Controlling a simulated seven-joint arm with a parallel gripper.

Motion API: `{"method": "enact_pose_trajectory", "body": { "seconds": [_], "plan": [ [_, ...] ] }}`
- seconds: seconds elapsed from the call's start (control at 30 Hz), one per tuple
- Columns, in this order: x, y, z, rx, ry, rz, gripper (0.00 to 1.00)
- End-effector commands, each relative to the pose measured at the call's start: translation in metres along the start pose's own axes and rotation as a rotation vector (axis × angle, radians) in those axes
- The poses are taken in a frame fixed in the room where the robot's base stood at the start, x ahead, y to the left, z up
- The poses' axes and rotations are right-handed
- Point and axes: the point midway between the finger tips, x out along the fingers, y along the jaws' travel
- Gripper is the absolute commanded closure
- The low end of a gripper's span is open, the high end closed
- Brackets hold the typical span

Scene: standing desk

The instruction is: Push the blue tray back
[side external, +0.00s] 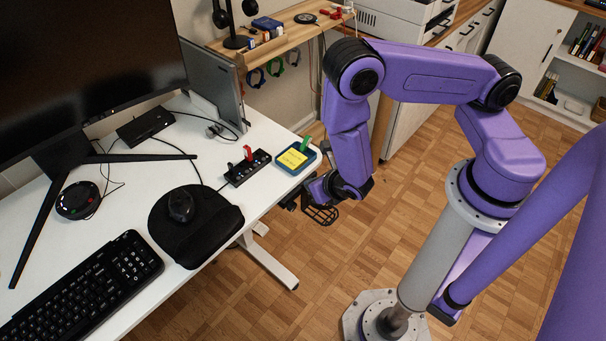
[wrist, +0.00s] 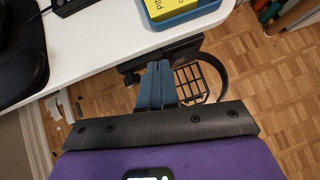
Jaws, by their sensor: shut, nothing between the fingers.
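The blue tray (side external: 297,173) sits on the white desk near its edge on the side facing my arm. A yellow note pad (side external: 292,159) lies in it, and a small green item (side external: 306,143) stands at its back. The wrist view shows part of the tray (wrist: 205,13) at the top, cut off by the frame. My gripper (side external: 311,184) is beside the desk edge, close to the tray. In the wrist view my gripper (wrist: 158,66) has its fingers together and empty, pointing toward the tray with a visible gap between them.
A black strip with a red piece (side external: 248,154) lies left of the tray. A mouse pad (side external: 210,228), mouse, keyboard (side external: 85,290) and monitor stand occupy the desk. A laptop-like panel (side external: 216,85) stands behind. A black wire basket (wrist: 192,84) hangs below the desk edge.

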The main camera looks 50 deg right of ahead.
Motion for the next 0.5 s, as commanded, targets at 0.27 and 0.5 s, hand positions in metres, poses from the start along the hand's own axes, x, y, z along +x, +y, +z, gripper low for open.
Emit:
{"method": "enact_pose_trajectory", "body": {
  "seconds": [0.27,0.5],
  "plan": [
    [0.028,0.0,0.023,0.005,0.0,-0.001,1.0],
    [0.034,0.0,0.029,0.001,0.0,-0.001,1.0]
  ]
}}
